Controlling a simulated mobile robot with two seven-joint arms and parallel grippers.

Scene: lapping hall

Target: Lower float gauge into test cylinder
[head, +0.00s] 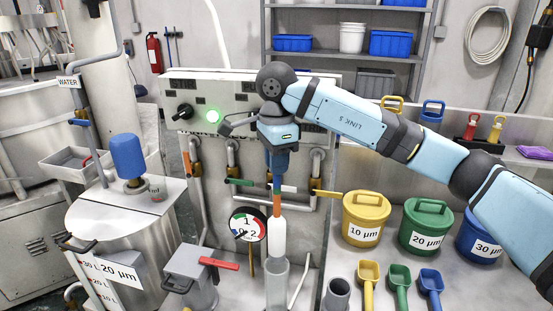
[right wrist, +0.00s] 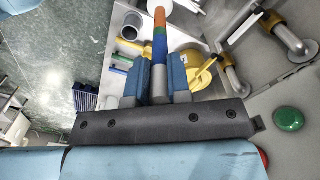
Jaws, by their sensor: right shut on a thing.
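The float gauge (head: 277,237) has a white float below a thin stem with orange, green and blue bands. My right gripper (head: 277,163) is shut on its stem and holds it upright. The banded stem also shows between the blue fingers in the right wrist view (right wrist: 160,45). The grey test cylinder (head: 277,288) stands directly below the float. The float's lower end is at the cylinder's mouth; I cannot tell whether it is inside the rim. My left gripper is not in view.
Yellow (head: 366,218), green (head: 425,227) and blue (head: 480,238) lidded tubs and scoops fill the right bench. Pipes and valves are behind.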

